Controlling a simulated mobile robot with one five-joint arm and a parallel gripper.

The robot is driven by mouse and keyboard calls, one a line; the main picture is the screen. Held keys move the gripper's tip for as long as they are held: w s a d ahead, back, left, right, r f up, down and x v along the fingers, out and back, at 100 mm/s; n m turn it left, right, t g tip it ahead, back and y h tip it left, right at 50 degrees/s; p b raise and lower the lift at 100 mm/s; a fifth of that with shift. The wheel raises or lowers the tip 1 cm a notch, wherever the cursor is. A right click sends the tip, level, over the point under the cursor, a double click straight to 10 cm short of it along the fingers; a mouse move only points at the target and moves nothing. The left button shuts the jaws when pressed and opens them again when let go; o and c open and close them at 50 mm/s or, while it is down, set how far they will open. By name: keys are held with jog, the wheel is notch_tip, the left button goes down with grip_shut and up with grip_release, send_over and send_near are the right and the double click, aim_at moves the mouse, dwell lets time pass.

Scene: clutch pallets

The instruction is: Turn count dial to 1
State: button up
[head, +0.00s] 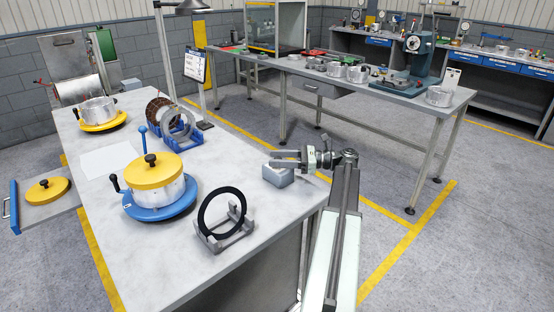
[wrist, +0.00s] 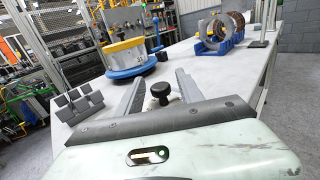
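A small grey box (head: 278,176) sits near the right edge of the near bench, just below my gripper (head: 273,159). In the wrist view a black knob (wrist: 160,91), which looks like the count dial, stands between the two fingers of my gripper (wrist: 160,78). The fingers are apart, with a gap on each side of the knob, and hold nothing. In the head view the knob is hidden or too small to tell. No number or pointer on the dial can be read.
On the near bench (head: 262,216) stand a black ring on a grey cradle (head: 235,239), a yellow-lidded pot (head: 155,178) on a blue base, and a blue rack (head: 183,135) with rings. Bench surface around the grey box is clear. A second bench (head: 350,88) stands behind.

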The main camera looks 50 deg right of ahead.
grip_shut()
jog(key=shift+a+m+t+h, duration=0.1)
jog(key=shift+m+t+h, duration=0.2)
jog(key=shift+h, duration=0.1)
jog(key=shift+s+a+m+t+h, duration=0.1)
jog(key=shift+m+t+h, duration=0.3)
jog(key=shift+m+h, duration=0.15)
jog(key=m+t+h, duration=0.1)
jog(key=m+h, duration=0.1)
jog(key=h, duration=0.1)
jog(key=shift+t, duration=0.3)
jog(key=m+t+h, duration=0.1)
jog(key=m+h, duration=0.1)
jog(key=h, duration=0.2)
jog(key=shift+m, duration=0.35)
jog(key=shift+d+m+h, duration=0.2)
jog(key=shift+m+h, duration=0.3)
jog(key=shift+h, duration=0.35)
jog(key=shift+d, duration=0.1)
